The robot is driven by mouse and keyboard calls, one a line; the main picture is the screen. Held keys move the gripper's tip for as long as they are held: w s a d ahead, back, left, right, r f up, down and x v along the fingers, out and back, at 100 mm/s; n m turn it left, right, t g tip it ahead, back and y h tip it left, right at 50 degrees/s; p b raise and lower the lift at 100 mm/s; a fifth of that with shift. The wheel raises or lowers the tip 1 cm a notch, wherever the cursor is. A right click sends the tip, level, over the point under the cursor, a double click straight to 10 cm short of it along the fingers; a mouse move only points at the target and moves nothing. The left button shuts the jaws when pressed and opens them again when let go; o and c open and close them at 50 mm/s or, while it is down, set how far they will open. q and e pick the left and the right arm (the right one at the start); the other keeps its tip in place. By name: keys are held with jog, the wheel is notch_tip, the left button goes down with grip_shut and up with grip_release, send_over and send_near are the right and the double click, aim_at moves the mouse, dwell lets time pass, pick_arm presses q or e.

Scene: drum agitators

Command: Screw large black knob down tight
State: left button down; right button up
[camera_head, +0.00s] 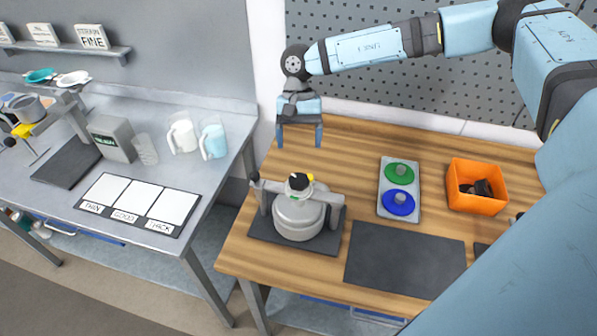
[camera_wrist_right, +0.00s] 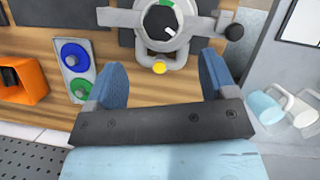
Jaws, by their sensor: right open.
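A grey metal drum unit (camera_head: 299,218) stands on a dark mat in a frame with side posts. On its top is a black dial (camera_head: 298,181), which shows a white pointer and a green arc in the wrist view (camera_wrist_right: 160,22). A black knob (camera_head: 255,177) sits at the frame's left post; in the wrist view it is at the right (camera_wrist_right: 234,32). I cannot tell from the pictures how tight it is. My right gripper (camera_head: 299,140) is open and empty, pointing down behind the drum and apart from both; its fingers also show in the wrist view (camera_wrist_right: 160,78). My left gripper is not in view.
A grey tray (camera_head: 385,212) holds a green (camera_head: 399,172) and a blue disc (camera_head: 398,202). An orange bin (camera_head: 478,207) with dark pieces stands right. A dark mat (camera_head: 405,260) lies bare in front. A pegboard (camera_head: 400,90) rises behind.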

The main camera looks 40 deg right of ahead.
aim_at(299, 179)
jog(key=p+x, duration=0.2)
jog(key=x, duration=0.6)
jog(key=shift+s+a+f, duration=0.15)
jog(key=shift+a+f, duration=0.05)
jog(key=shift+f, duration=0.15)
jog(key=shift+s+f, duration=0.1)
jog(key=shift+f, duration=0.2)
jog(key=shift+c, duration=0.6)
jog(key=c, duration=0.8)
